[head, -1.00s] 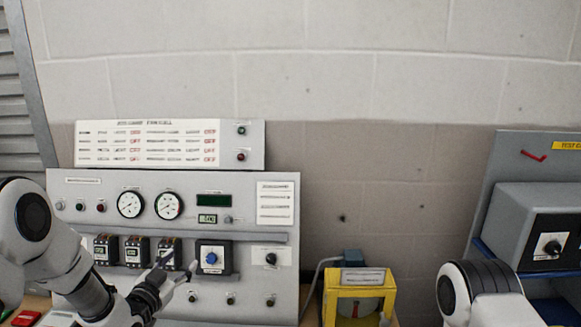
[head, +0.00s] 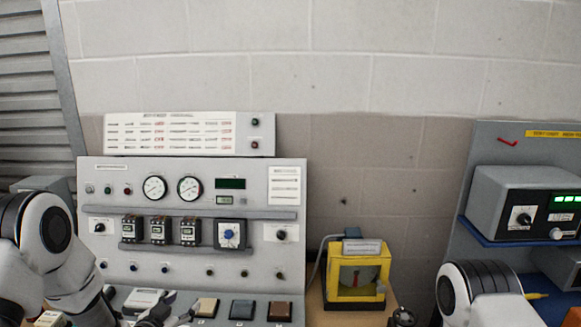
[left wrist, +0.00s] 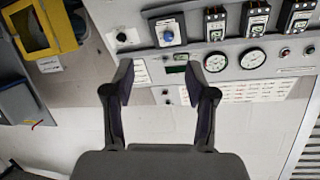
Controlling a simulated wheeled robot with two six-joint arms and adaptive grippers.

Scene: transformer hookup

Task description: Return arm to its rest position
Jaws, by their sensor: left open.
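My left arm (head: 45,245) comes in at the lower left of the head view and bends down in front of the grey control panel (head: 200,262). My left gripper (head: 166,312) is low at the bottom edge, partly cut off, below the panel's blue knob (head: 229,235) and apart from it. In the left wrist view my left gripper (left wrist: 160,82) is open, with nothing between its fingers. The panel shows upside down there, with the blue knob (left wrist: 168,36) beyond the fingers. My right arm (head: 485,290) shows at the lower right; its gripper is not seen.
A yellow box (head: 354,275) stands right of the panel. A grey instrument (head: 520,205) with a lit green display sits on a blue shelf at the right. Coloured square pads, one brown (head: 280,311), lie below the panel. The wall between is bare.

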